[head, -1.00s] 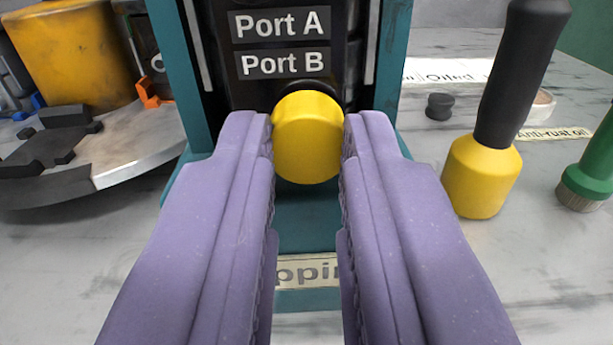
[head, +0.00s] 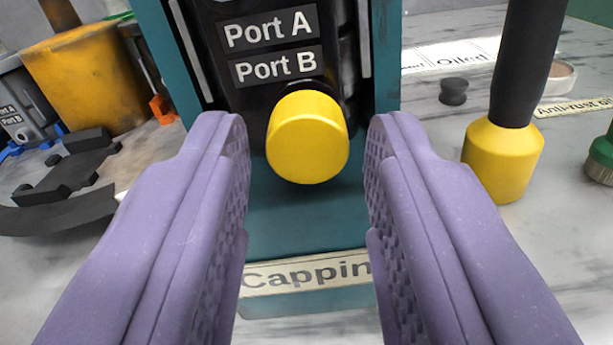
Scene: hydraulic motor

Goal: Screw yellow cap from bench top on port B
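The yellow cap (head: 307,138) sits on the front of the black motor (head: 238,100), just below the "Port B" label (head: 276,66). A dark ring shows behind its upper edge, and the port itself is hidden by the cap. My gripper (head: 308,145) is open, with one purple finger on each side of the cap. There is a visible gap between each finger and the cap, and nothing is held. The "Port A" label (head: 270,30) is above.
A teal stand (head: 300,215) with a "Capping" label (head: 305,272) frames the motor. A yellow mallet with a black handle (head: 503,160), a small black plug (head: 453,91) and a green brush (head: 603,155) are at the right. Black parts (head: 70,165) and a yellow block (head: 90,65) are at the left.

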